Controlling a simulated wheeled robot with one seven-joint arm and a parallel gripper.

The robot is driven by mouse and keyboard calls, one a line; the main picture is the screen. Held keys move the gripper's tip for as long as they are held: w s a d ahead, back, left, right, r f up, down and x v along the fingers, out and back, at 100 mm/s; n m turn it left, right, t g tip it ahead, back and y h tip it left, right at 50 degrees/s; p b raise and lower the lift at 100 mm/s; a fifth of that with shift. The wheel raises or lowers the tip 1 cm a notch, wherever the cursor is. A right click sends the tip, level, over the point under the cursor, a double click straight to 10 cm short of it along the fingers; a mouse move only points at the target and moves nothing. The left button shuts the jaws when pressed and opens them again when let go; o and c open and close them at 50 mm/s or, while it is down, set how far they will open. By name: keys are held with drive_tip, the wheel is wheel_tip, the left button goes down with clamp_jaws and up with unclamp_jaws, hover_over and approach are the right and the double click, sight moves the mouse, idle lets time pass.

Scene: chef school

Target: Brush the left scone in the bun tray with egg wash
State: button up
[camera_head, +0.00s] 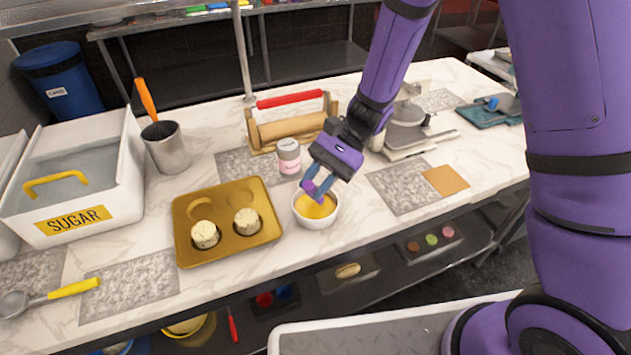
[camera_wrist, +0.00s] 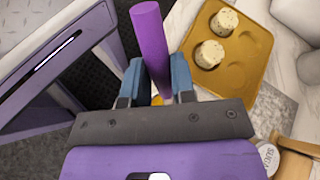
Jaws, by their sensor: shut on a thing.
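The bun tray (camera_head: 229,255) is gold and lies on the counter; it also shows in the wrist view (camera_wrist: 262,48). Its two front cups hold the pale left scone (camera_head: 205,234) and right scone (camera_head: 247,221). In the wrist view the left scone (camera_wrist: 224,21) is the farther one. The white bowl of yellow egg wash (camera_head: 316,221) stands right of the tray. My gripper (camera_head: 317,188) is over the bowl, shut on a purple handle (camera_wrist: 149,40), apparently the brush's. The brush's bristles are hidden. A bit of yellow shows between the fingers in the wrist view.
A pink-labelled jar (camera_head: 288,158) stands close behind the bowl. A rolling-pin rack (camera_head: 290,128) and a metal pot (camera_head: 166,148) stand farther back. A white sugar bin (camera_head: 75,190) is at left. A scale (camera_head: 408,138) is right of my gripper. The counter's front edge is near the bowl.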

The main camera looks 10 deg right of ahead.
drive_tip(key=shift+f, duration=0.55)
idle(1.7)
drive_tip(key=shift+r, duration=3.5)
